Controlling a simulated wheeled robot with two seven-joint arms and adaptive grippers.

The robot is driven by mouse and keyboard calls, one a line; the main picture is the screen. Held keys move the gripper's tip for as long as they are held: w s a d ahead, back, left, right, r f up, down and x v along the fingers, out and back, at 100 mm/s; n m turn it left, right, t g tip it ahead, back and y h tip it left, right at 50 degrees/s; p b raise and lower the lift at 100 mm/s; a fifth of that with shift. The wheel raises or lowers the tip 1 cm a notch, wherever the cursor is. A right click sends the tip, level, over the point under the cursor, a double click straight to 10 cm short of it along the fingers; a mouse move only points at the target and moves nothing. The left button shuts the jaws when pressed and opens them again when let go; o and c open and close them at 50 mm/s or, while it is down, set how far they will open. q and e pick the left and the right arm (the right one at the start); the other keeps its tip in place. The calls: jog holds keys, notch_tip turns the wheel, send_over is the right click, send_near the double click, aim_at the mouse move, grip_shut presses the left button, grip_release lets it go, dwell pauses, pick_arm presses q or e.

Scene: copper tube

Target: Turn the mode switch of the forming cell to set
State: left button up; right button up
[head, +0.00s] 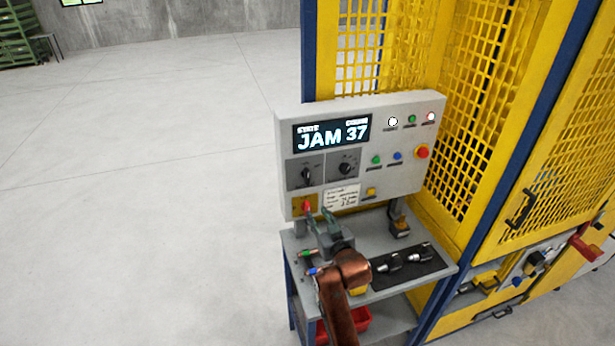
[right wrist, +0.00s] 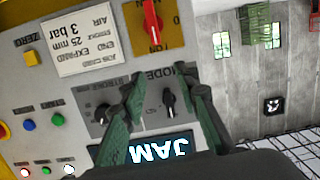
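The mode switch (head: 306,175) is a black knob on a dark plate at the left of the grey control panel (head: 405,178). It also shows, upside down, in the right wrist view (right wrist: 168,98) near a "MODE" label. The set mark cannot be read. The panel's display (head: 332,135) reads JAM 37. My right gripper (head: 320,218) is in front of the panel's lower left, below the knob in the head view. In the right wrist view its green fingers (right wrist: 167,85) are open, with the knob framed between them and no clear contact. My left gripper is not in view.
A second black knob (head: 345,168) is right of the mode switch. A red switch (head: 306,206) on a yellow plate is below it. A red button (head: 422,152) is at right. A small table (head: 375,235) holds a dark mat (head: 410,263). Yellow mesh fencing (head: 480,130) stands behind; open floor is left.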

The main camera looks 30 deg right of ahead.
jog(key=t, duration=0.2)
send_near(308, 176)
jog(key=x, duration=0.2)
jog(key=shift+m+h, duration=0.4)
jog(key=p+x, duration=0.1)
jog(key=x, duration=0.7)
jog(key=shift+w, duration=0.1)
jog(key=shift+a, duration=0.1)
grip_shut()
